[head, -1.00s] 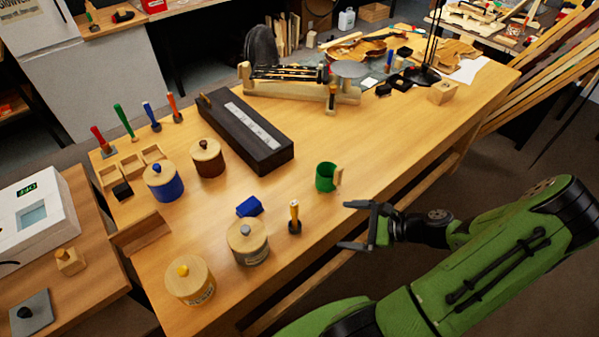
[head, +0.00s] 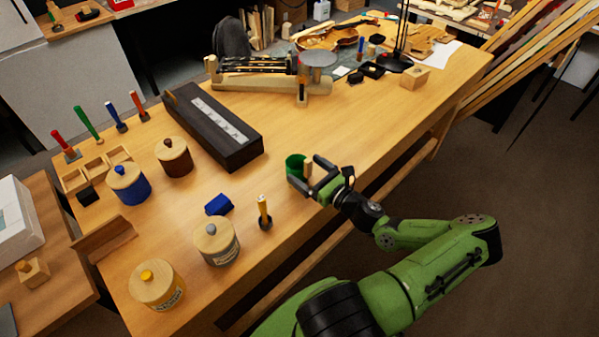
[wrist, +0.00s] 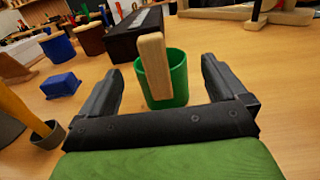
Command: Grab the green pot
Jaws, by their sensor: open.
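The green pot (head: 295,166) is a small open cup with a pale wooden handle. It stands upright on the wooden workbench (head: 345,125), near the front edge. My gripper (head: 306,175) is at the pot from the right, with its fingers open. In the wrist view the green pot (wrist: 172,82) stands ahead, between and slightly beyond the open fingers of my gripper (wrist: 166,85). Its wooden handle (wrist: 154,65) faces the wrist camera and hides part of the pot. I cannot tell whether a finger touches the pot.
A blue block (head: 219,204) and a small holder with a wooden-handled tool (head: 264,212) stand to the left. A grey jar (head: 217,244) is nearer the front. A long black case (head: 213,125) lies behind the pot. The bench right of the pot is clear.

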